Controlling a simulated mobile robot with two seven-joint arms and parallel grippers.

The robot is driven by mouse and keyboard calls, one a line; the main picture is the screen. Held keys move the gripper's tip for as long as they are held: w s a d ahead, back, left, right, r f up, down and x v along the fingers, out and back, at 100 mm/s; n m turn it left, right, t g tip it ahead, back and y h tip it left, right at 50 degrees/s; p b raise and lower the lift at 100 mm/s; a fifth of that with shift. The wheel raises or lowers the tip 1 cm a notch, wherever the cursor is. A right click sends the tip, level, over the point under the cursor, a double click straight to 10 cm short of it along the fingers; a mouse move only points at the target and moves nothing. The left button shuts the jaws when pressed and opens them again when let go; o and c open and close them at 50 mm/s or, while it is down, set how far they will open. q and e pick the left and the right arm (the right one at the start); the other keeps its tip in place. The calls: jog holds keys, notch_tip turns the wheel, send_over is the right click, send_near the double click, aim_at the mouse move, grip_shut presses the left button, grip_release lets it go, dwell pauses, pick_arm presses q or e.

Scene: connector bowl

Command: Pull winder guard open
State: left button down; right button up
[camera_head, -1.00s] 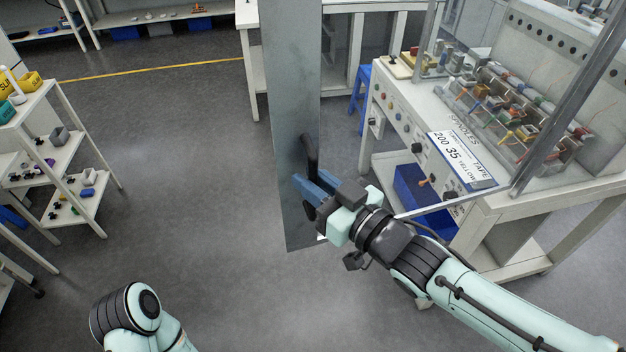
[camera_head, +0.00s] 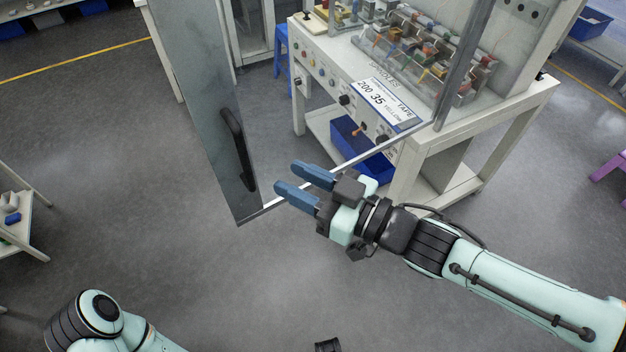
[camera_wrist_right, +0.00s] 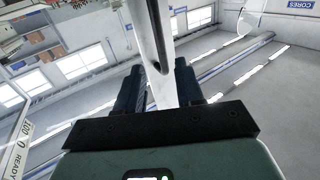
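The winder guard (camera_head: 192,90) is a tall grey framed panel, swung out in front of the winder (camera_head: 385,75). Its clear pane shows the machine behind it. A black vertical handle (camera_head: 236,150) is on its left edge strip. My right gripper (camera_head: 290,178) is open and empty, just right of the handle and apart from it, with its blue fingers spread. In the right wrist view the two fingers (camera_wrist_right: 160,85) stand apart, with the handle (camera_wrist_right: 152,35) and the pale edge strip beyond and between them. My left arm shows at the bottom left; its gripper is out of view.
A white shelf (camera_head: 22,225) stands at the left. A blue bin (camera_head: 360,150) sits on the winder's lower shelf, and a blue stool (camera_head: 281,55) is behind the guard. A purple stool (camera_head: 610,160) is at the far right.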

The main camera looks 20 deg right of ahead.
jog(key=shift+p+v, duration=0.3)
jog(key=shift+v, duration=0.95)
jog(key=shift+w, duration=0.1)
jog(key=w+f+m+g+h+p, duration=0.1)
jog(key=w+f+m+g+h, duration=0.15)
jog(key=f, duration=0.55)
jog(key=w+f+m+g+h+p, duration=0.15)
jog(key=w+f, duration=0.25)
jog(key=f, duration=0.5)
notch_tip(320, 180, down, 15)
jog(key=s+d+m+g+h+p, duration=0.2)
jog(key=s+m+g+h+p, duration=0.1)
jog(key=s+f+m+g+h+p, duration=0.1)
jog(key=s+f+m+g, duration=0.4)
jog(key=s+f, duration=1.2)
jog(key=s+g+p, duration=0.1)
jog(key=s+g, duration=0.1)
jog(key=shift+s+d+f+p, duration=0.15)
jog(key=shift+s+d+p, duration=0.05)
jog(key=shift+s+p, duration=0.1)
